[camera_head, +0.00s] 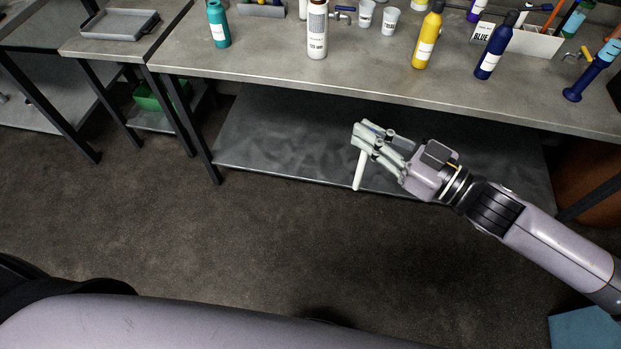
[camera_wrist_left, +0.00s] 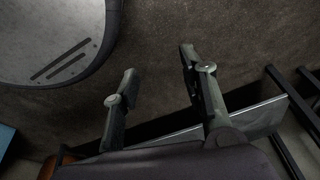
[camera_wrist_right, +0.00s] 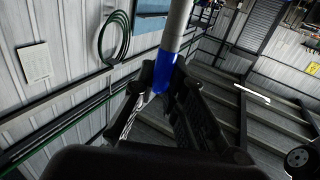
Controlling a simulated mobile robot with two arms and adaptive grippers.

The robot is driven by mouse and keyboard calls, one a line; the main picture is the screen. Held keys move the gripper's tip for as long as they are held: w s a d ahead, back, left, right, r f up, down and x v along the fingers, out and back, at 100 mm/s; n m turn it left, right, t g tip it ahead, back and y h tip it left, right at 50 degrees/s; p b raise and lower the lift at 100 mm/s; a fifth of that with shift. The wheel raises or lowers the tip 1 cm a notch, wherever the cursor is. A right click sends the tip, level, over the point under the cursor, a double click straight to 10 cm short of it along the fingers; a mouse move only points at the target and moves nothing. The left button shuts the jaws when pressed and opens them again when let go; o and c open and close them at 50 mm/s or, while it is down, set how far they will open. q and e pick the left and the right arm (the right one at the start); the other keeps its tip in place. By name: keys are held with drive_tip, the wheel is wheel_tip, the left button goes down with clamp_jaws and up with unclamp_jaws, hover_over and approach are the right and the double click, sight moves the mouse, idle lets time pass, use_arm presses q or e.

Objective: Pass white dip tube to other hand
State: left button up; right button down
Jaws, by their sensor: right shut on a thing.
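The white dip tube (camera_head: 359,172) hangs down below my right gripper (camera_head: 365,137) in the head view, slightly tilted, in front of the workbench. My right gripper (camera_wrist_right: 163,75) is shut on it. In the right wrist view the pale shaft of the white dip tube (camera_wrist_right: 178,25) runs up out of the frame, with a blue part between the fingers. My left gripper (camera_wrist_left: 158,63) is open and empty in the left wrist view, with bare floor beyond its fingers. The left gripper does not show in the head view.
The grey workbench (camera_head: 270,65) holds a teal bottle (camera_head: 218,25), a white bottle (camera_head: 317,30), a yellow bottle (camera_head: 427,40), a dark blue bottle (camera_head: 496,47) and two cups. A lower shelf (camera_head: 290,140) lies behind my right gripper. The floor in front is clear.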

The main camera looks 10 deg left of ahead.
use_arm(q)
drive_tip(key=w+a+r+m+t+h, duration=0.1)
drive_tip(key=w+r+t, duration=0.1)
drive_tip(key=w+r, duration=0.5)
drive_tip(key=w+r+t, duration=0.3)
drive_tip(key=w, duration=0.9)
drive_tip(key=w+d+r+m+t+h, duration=0.25)
drive_tip(key=w+r, duration=0.55)
drive_tip(key=r, duration=0.4)
drive_tip(key=w+d+r+m+t+h, duration=0.25)
drive_tip(key=d+r+h, duration=0.35)
drive_tip(key=r, duration=0.7)
drive_tip(key=m+g+h, duration=0.3)
drive_tip(key=h, duration=0.3)
approach(362, 169)
drive_tip(key=a, duration=0.2)
drive_tip(key=shift+y, duration=0.25)
drive_tip(key=x, duration=1.2)
drive_tip(key=shift+s+d+f, duration=0.15)
drive_tip(key=shift+d+f, duration=0.15)
drive_tip(key=shift+f, duration=0.1)
